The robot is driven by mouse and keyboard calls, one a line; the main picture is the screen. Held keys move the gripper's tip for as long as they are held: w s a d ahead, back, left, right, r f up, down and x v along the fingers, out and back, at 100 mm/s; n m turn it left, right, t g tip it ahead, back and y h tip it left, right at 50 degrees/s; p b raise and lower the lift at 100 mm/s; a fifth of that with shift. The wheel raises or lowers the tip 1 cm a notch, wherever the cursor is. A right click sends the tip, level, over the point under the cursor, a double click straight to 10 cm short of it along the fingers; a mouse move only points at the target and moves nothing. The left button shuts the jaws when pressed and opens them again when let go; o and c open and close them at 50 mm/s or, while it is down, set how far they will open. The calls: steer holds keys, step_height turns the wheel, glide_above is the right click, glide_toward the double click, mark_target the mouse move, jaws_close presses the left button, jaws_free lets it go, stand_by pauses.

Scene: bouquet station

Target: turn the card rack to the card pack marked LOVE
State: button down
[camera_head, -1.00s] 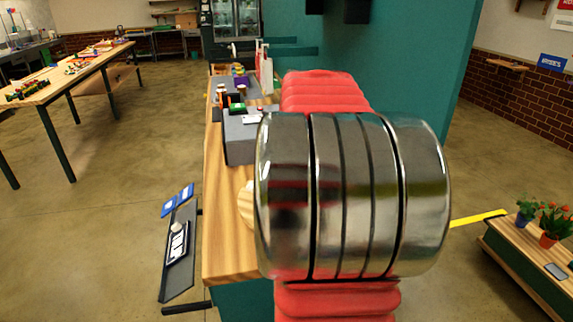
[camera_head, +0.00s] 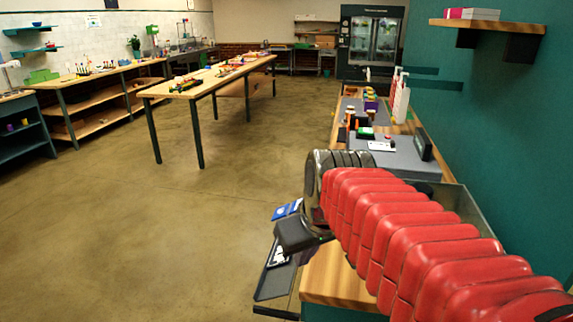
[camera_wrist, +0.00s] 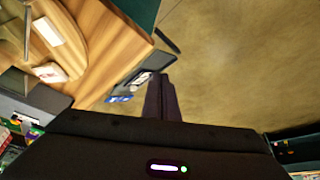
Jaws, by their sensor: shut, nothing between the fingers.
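My gripper (camera_head: 297,233) hangs over the left edge of the wooden counter in the head view. In the wrist view its dark fingers (camera_wrist: 160,98) are together and empty, pointing toward the floor beside the counter. A round wooden piece (camera_wrist: 75,35) on the counter, at the upper left of the wrist view, bears white packs (camera_wrist: 47,31). It may be the card rack, but I cannot tell for sure. It lies left of the fingers, apart from them. I can read no LOVE mark. In the head view my arm hides that part of the counter.
A dark side panel (camera_head: 271,282) with a white label and blue cards (camera_head: 287,210) sticks out beside the counter (camera_head: 330,280), near my gripper. A grey box (camera_head: 400,155) and bottles stand further along. A teal wall (camera_head: 510,130) bounds the right; open floor lies left.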

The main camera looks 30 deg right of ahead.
steer(key=s+a+f+t, duration=0.1)
steer(key=s+a+f, duration=0.2)
steer(key=s+a, duration=0.3)
steer(key=shift+s+a+f+n+y, duration=0.3)
steer(key=shift+a+f, duration=0.1)
steer(key=shift+a, duration=1.2)
steer(key=c, duration=2.5)
jaws_free()
steer(key=shift+c, duration=0.2)
